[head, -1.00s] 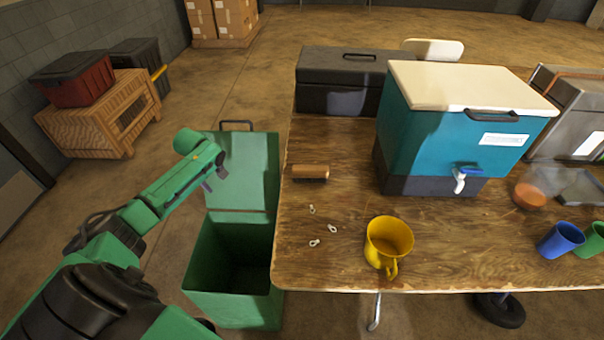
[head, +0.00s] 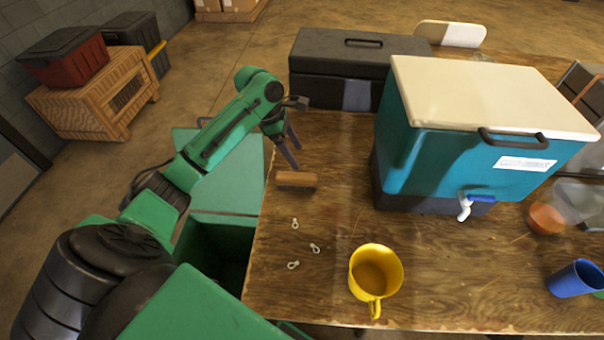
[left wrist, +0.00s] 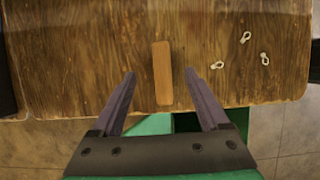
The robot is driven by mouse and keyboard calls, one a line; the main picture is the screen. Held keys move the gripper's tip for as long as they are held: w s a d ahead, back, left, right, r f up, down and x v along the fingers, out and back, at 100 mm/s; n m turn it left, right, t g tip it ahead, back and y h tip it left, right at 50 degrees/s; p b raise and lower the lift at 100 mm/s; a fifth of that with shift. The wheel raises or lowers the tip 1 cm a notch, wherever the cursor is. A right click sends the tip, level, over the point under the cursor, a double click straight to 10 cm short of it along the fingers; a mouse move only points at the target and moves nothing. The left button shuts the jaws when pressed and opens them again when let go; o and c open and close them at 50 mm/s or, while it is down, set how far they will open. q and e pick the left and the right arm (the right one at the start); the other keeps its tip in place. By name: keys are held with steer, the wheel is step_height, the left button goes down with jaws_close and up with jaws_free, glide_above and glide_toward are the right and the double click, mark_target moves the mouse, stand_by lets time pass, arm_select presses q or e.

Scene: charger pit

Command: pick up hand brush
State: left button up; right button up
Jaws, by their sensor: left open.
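The hand brush (head: 296,180) lies on the wooden table near its left edge, with a brown wooden back on top and dark bristles below. It also shows in the left wrist view as an upright brown bar (left wrist: 162,72). My left gripper (head: 295,157) is open and empty, above the table's left edge, just beyond and above the brush in the head view. In the left wrist view its two fingers (left wrist: 160,76) stand apart on either side of the brush in the picture, and the brush is not held. My right gripper is not in view.
Several small pale clips (head: 314,248) and a yellow mug (head: 375,270) are on the table (head: 330,218) near the brush. A teal cooler (head: 470,150) stands to the right and a black toolbox (head: 335,85) behind. A green bin (head: 215,172) stands open below the left edge.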

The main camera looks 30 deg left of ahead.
mark_target(308, 176)
arm_select(q)
steer(key=f, duration=0.1)
steer(key=d+f, duration=0.1)
steer(key=f, duration=0.1)
steer(key=shift+s+d+f, duration=0.25)
steer(key=shift+d+f, duration=0.1)
steer(key=shift+f, duration=0.05)
steer(key=x, duration=0.4)
steer(key=w+x, duration=0.1)
steer(key=x, duration=0.2)
steer(key=shift+a+f, duration=0.1)
steer(key=shift+a, duration=0.1)
steer(key=shift+d+f, duration=0.1)
steer(key=shift+f, duration=0.1)
steer(key=shift+c, duration=0.3)
jaws_close()
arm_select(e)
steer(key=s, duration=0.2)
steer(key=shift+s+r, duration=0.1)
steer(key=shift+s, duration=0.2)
